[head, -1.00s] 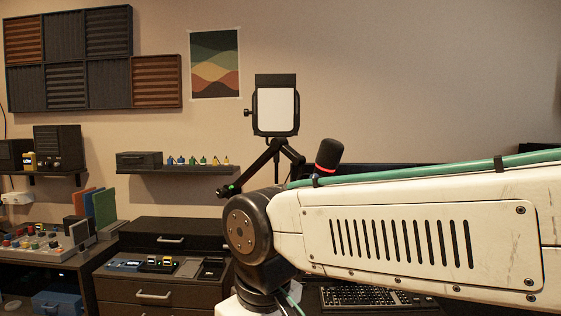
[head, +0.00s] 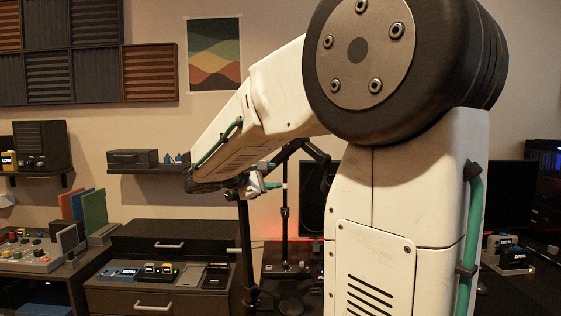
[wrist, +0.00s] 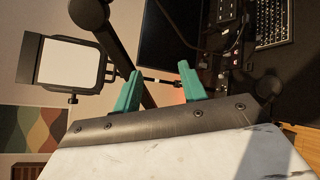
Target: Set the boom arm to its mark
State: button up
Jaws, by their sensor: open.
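My gripper (head: 262,186) has two teal fingers, open and apart, in the middle of the head view. They also show in the wrist view (wrist: 160,88), with nothing clamped between them. The black boom arm (wrist: 122,45) runs diagonally behind the fingers in the wrist view. In the head view a short dark part of the boom arm (head: 286,153) shows behind my arm; the rest is hidden. A thin dark pole (head: 285,215) with a pale band stands behind the gripper. Whether the fingers touch the boom is unclear. I cannot make out its mark.
A light panel (wrist: 68,62) is near the boom in the wrist view. A monitor (head: 313,200) and a keyboard (wrist: 274,22) are on the desk side. A drawer cabinet (head: 165,270) and a wall shelf (head: 147,172) are at left. My arm covers much of the head view.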

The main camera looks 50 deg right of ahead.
aim_at(282, 159)
jog(key=w+d, duration=0.1)
jog(key=w+d+r+n+h, duration=0.1)
jog(key=w, duration=0.1)
jog(key=w+d+r+h, duration=0.1)
jog(key=shift+w+r+n+t, duration=0.2)
jog(key=shift+n+t, duration=0.1)
jog(key=shift+t, duration=0.1)
jog(key=d, duration=0.7)
jog(key=shift+w+d, duration=0.15)
jog(key=shift+d, duration=0.05)
grip_shut()
jog(key=shift+r, duration=0.1)
